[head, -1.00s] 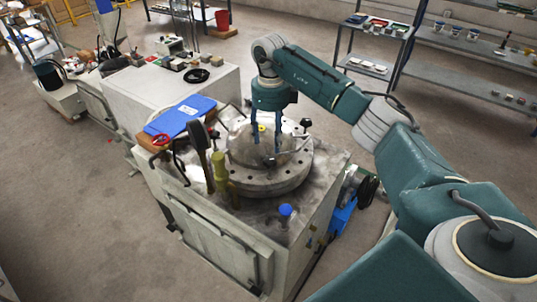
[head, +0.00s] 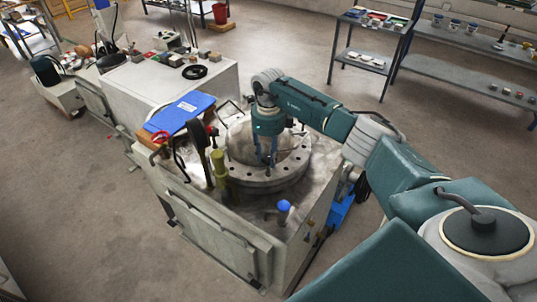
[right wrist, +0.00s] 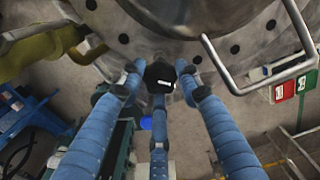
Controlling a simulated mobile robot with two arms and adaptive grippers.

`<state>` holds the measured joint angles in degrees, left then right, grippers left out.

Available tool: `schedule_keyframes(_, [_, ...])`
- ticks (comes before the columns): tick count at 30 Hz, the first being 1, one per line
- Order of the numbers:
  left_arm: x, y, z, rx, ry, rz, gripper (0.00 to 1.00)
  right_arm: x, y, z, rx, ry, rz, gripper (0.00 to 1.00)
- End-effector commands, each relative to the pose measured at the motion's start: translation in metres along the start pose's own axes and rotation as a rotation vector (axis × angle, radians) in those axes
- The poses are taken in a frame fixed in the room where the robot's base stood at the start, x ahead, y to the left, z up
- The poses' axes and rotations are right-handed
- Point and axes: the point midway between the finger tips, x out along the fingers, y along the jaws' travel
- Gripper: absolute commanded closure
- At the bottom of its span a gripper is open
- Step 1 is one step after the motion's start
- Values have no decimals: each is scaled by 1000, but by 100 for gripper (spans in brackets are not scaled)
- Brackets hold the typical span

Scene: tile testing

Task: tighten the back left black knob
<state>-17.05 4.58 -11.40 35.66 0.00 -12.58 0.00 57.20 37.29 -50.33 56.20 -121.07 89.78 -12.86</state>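A black knob (right wrist: 160,76) with a pale mark sits at the rim of the metal vessel, between the three blue fingertips of my right gripper (right wrist: 160,80) in the right wrist view. The fingertips are close around the knob; I cannot tell whether they grip it. In the head view, my right gripper (head: 266,152) points down over the round flanged vessel (head: 285,186) on the machine, its fingers low at the near side. The knob there is largely hidden by the fingers. My left gripper is not in view.
In the right wrist view, a bent metal handle (right wrist: 222,78) lies close to the right finger. Shelves (head: 455,70) stand at the back right.

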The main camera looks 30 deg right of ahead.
Motion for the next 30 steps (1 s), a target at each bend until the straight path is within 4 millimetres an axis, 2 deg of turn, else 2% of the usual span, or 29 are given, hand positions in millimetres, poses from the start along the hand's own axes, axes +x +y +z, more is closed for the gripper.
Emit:
schedule_keyframes(1, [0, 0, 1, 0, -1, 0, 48, 0, 0, 0, 0, 0, 0, 82])
schedule_keyframes(3, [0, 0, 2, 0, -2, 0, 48, 0, 0, 0, 0, 0, 0, 93])
schedule_keyframes(11, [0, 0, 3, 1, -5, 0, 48, -1, 0, 0, 18, -1, -1, 93])
schedule_keyframes(17, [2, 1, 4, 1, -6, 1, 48, -1, -1, 0, 94, -1, -2, 93])
schedule_keyframes(30, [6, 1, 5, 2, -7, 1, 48, -1, -1, 0, 470, -1, -2, 93])
